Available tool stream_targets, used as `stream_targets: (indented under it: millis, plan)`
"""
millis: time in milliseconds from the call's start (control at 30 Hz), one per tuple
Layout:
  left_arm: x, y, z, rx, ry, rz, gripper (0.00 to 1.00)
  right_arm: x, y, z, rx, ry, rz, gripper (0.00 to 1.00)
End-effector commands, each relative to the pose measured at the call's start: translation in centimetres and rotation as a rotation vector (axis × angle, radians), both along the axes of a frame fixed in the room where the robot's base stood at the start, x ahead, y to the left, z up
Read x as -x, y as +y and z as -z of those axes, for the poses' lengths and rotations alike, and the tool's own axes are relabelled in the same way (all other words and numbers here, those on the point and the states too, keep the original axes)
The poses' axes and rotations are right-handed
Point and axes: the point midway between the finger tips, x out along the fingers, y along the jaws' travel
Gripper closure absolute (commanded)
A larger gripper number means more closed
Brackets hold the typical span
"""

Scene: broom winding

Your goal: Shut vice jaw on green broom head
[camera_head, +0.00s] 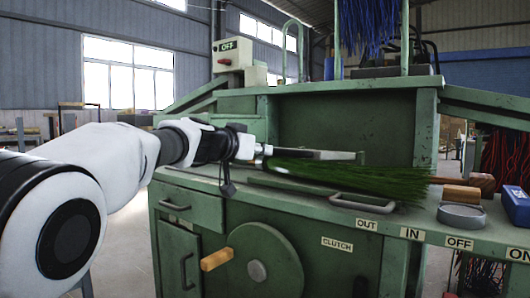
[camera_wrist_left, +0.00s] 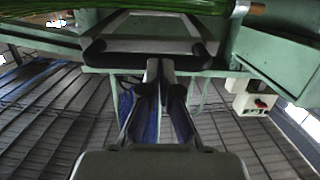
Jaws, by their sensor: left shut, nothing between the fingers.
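A grey metal bar (camera_head: 320,154), perhaps the vice jaw, is just behind the bristles. In the left wrist view a grey frame with a dark edge (camera_wrist_left: 110,47) lies beyond my fingers. My left gripper (camera_head: 258,151) is at the bristles' left end, shut and empty; its fingertips (camera_wrist_left: 160,68) meet at or near the dark edge, contact unclear. My right gripper is out of view.
A grey loop handle (camera_head: 362,203) sits at the worktop's front edge. A round grey dish (camera_head: 462,216), a wooden block (camera_head: 462,194) and a blue box (camera_head: 516,205) are to the right. A wheel with a wooden handle (camera_head: 216,260) projects below.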

Motion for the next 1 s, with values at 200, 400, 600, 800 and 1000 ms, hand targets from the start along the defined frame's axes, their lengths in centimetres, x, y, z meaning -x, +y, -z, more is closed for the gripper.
stream_targets:
  millis: [200, 400, 600, 800, 1000]
  plan:
    - [0.0, 0.4, 0.4, 0.005, -0.008, -0.003, 1.0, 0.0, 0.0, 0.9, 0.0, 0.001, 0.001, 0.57]
    - [0.0, 0.4, 0.3, 0.005, -0.009, -0.004, 1.0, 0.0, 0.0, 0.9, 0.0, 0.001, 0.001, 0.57]
    - [1.4, 1.4, -0.2, 0.006, -0.01, -0.005, 1.0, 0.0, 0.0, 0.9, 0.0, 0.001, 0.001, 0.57]
    - [5.7, 4.3, -1.2, 0.01, -0.013, -0.005, 1.0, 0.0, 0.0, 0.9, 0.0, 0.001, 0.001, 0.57]
    - [9.2, 6.8, -1.8, 0.01, -0.013, -0.005, 1.0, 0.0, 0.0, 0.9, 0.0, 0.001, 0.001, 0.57]
